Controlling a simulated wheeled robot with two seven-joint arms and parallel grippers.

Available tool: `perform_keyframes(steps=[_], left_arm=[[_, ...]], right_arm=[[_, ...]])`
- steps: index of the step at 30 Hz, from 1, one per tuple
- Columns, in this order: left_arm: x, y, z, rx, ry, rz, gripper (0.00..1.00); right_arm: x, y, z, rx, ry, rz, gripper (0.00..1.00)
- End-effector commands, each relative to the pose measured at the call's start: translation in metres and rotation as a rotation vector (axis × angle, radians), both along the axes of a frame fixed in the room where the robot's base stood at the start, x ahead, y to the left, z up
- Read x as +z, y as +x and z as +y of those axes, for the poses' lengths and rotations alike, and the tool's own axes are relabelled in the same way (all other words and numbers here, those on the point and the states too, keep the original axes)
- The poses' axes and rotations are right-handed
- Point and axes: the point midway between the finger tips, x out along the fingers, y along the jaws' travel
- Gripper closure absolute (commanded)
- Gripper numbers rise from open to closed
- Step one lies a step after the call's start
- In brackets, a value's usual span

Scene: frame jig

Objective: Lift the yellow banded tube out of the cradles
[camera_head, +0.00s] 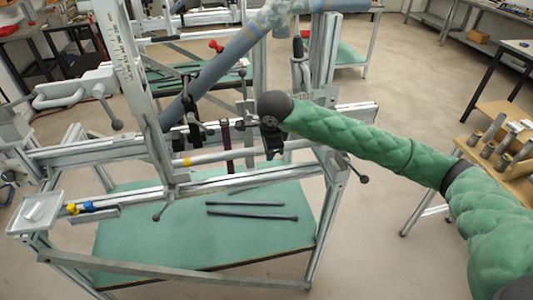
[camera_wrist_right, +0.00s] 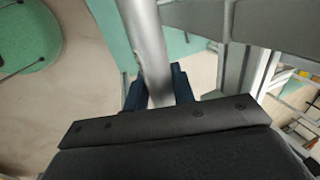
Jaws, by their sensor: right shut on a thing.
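The grey tube with a yellow band (camera_head: 212,156) lies roughly level across the middle of the jig in the head view. Its yellow band shows near its left part, close to the jig's upright. My right gripper (camera_head: 272,148) reaches the tube from above, right of the band. In the right wrist view, the tube (camera_wrist_right: 147,45) runs between the dark blue fingers of my right gripper (camera_wrist_right: 158,85), which is shut on it. I cannot tell whether the tube still rests in its cradles. My left gripper is not in view.
The jig's metal rails (camera_head: 110,150) surround the tube, with a tall upright (camera_head: 128,70) at left. A large blue-grey frame tube (camera_head: 225,60) slants behind. Dark rods lie on the green lower shelf (camera_head: 140,235). A small tray (camera_head: 35,212) sits at far left.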

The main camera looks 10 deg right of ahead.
Motion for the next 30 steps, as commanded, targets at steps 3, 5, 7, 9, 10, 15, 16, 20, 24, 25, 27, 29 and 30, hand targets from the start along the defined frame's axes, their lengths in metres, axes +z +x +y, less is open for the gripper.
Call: perform_keyframes(steps=[3, 5, 7, 9, 10, 15, 16, 20, 24, 25, 27, 29, 30], left_arm=[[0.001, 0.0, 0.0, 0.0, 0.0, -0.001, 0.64], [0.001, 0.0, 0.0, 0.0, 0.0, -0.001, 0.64], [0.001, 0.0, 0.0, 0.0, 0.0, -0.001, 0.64], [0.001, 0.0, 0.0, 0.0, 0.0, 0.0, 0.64], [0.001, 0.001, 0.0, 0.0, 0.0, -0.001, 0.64], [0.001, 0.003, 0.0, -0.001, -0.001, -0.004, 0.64], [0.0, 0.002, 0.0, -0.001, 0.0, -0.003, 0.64], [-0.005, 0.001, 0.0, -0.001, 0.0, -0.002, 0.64], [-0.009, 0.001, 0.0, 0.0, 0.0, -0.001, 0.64], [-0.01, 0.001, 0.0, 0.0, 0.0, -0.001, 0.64], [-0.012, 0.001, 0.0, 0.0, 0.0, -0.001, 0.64], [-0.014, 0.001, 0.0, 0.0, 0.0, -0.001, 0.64], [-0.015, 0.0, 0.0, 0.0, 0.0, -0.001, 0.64]], right_arm=[[0.005, 0.0, 0.001, 0.0, 0.001, -0.001, 0.97], [0.006, 0.0, 0.001, 0.0, 0.001, 0.0, 0.97], [0.006, 0.0, 0.001, 0.0, 0.001, 0.0, 0.97], [0.006, 0.0, 0.001, 0.0, 0.001, 0.0, 0.97], [0.006, 0.0, 0.001, 0.0, 0.001, 0.0, 0.97], [0.005, -0.002, 0.001, 0.001, 0.001, 0.0, 0.97], [0.005, -0.003, 0.001, 0.001, 0.001, 0.0, 0.97], [0.004, -0.01, 0.001, 0.003, 0.001, -0.001, 0.97], [0.004, -0.017, 0.0, 0.0, 0.001, -0.001, 0.97], [0.004, -0.019, 0.0, 0.001, 0.001, -0.001, 0.97], [0.004, -0.023, 0.001, 0.001, 0.001, -0.001, 0.97], [0.004, -0.026, 0.001, 0.001, 0.0, -0.001, 0.97], [0.004, -0.029, 0.001, 0.001, 0.0, -0.001, 0.97]])
